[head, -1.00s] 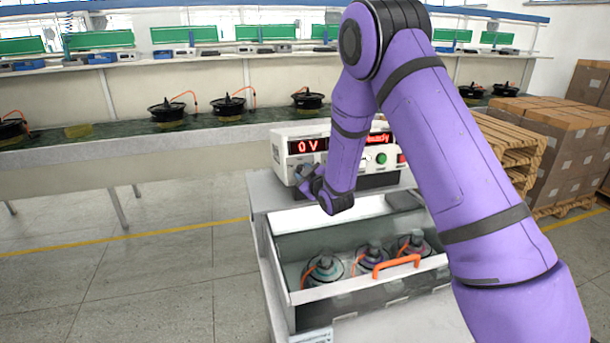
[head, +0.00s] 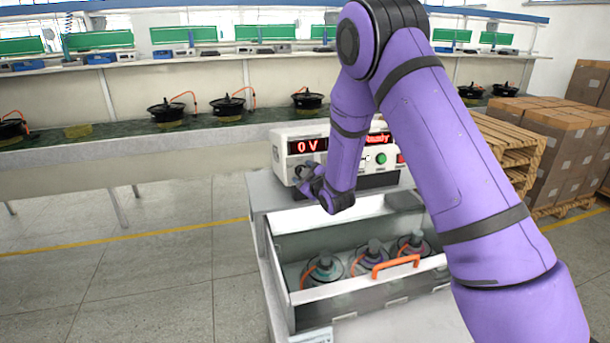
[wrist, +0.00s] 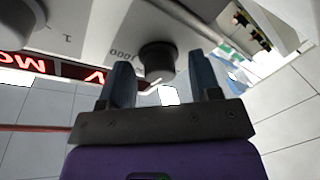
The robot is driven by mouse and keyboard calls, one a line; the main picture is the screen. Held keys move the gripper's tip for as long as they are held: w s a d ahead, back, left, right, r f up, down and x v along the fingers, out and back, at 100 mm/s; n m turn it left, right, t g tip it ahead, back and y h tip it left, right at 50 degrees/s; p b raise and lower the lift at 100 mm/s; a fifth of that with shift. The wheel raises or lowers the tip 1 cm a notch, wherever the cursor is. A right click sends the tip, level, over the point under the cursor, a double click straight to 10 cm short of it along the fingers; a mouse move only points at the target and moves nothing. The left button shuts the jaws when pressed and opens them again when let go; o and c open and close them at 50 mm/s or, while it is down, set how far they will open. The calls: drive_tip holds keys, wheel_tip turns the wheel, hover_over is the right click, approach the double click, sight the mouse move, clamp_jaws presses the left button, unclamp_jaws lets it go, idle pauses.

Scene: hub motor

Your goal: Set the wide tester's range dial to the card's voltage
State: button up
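The wide tester (head: 283,152) is a white box on the bench top, its red display reading "0 V" and "Ready". My purple arm covers part of its front. In the wrist view its panel (wrist: 90,30) shows a dark round range dial (wrist: 157,58) with "1000" printed beside it. My gripper (wrist: 165,80) is open, with one dark finger on each side of the dial's position, the dial between or just beyond the fingertips. I cannot tell whether they touch it. In the head view my gripper (head: 304,172) is at the tester's lower left front. No voltage card is readable.
Stacked boxes (head: 570,140) and wooden pallets (head: 510,145) stand at right. The floor at left is clear.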

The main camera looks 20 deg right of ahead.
drive_tip(key=f+v, duration=0.1)
drive_tip(key=v, duration=0.9)
drive_tip(key=shift+s+r, duration=0.35)
drive_tip(key=shift+r, duration=0.1)
drive_tip(key=shift+d+r, duration=0.1)
drive_tip(key=s+d+r+m+g+h, duration=0.1)
drive_tip(key=s+d+r+m+g, duration=0.15)
drive_tip(key=s+r, duration=0.4)
drive_tip(key=s+d+r+m+g+h, duration=0.2)
drive_tip(key=s+r+m+g, duration=0.15)
drive_tip(key=r, duration=0.65)
drive_tip(key=s+r+m+g, duration=0.2)
drive_tip(key=s+r, duration=0.1)
drive_tip(key=s, duration=1.1)
drive_tip(key=s+r+m+g, duration=0.2)
drive_tip(key=s+r+g, duration=0.1)
drive_tip(key=s, duration=1.1)
drive_tip(key=shift+m, duration=0.4)
